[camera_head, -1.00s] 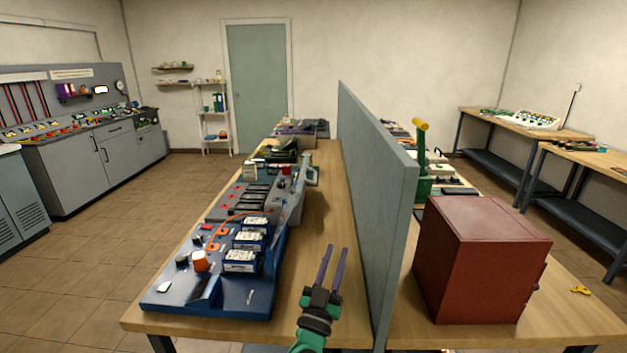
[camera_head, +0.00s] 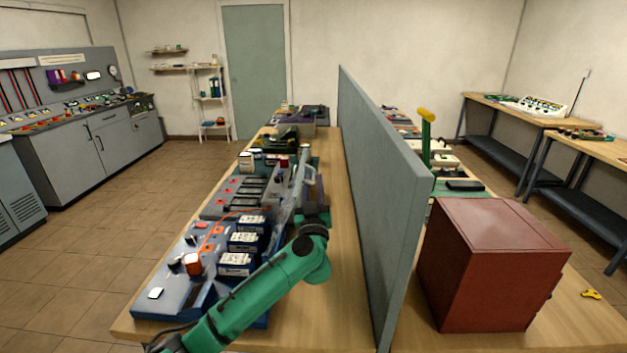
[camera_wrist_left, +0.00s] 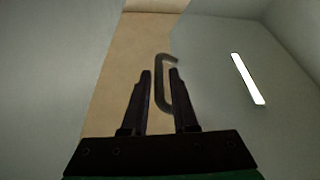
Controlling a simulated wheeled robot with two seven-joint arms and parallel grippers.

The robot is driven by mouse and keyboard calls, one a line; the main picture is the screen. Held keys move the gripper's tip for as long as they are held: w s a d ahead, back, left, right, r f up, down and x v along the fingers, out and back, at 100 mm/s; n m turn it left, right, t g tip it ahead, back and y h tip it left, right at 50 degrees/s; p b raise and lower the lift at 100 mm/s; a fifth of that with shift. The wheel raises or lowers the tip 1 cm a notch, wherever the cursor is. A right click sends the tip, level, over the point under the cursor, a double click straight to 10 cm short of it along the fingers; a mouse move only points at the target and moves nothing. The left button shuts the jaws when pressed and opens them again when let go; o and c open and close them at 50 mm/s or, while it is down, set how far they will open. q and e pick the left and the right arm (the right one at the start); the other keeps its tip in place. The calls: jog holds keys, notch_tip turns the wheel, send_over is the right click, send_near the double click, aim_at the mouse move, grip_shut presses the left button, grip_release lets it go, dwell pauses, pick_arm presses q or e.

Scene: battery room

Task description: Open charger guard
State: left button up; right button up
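The charger guard (camera_wrist_left: 225,75) seems to be the smooth grey panel at the right of the left wrist view, with a bright white strip of light on it. A dark bent handle (camera_wrist_left: 160,85) stands at its left edge. My left gripper (camera_wrist_left: 161,71) is open, its two dark fingers on either side of the handle as seen from the wrist. Whether they touch it I cannot tell. In the head view my left gripper (camera_head: 308,195) is at the right side of the row of devices, its fingertips largely hidden. My right gripper is not in view.
A blue charger board (camera_head: 180,293) with several white-topped blocks lies on the wooden bench (camera_head: 345,270). A tall grey divider (camera_head: 385,205) runs close to the right of my left arm. A red-brown box (camera_head: 490,270) stands beyond it. Bare bench lies between devices and divider.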

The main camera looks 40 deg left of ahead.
pick_arm(q)
jog(key=shift+w+r, duration=0.1)
jog(key=shift+r, duration=0.1)
jog(key=shift+a, duration=0.1)
grip_shut()
jog(key=shift+f, duration=0.1)
dwell(1.1)
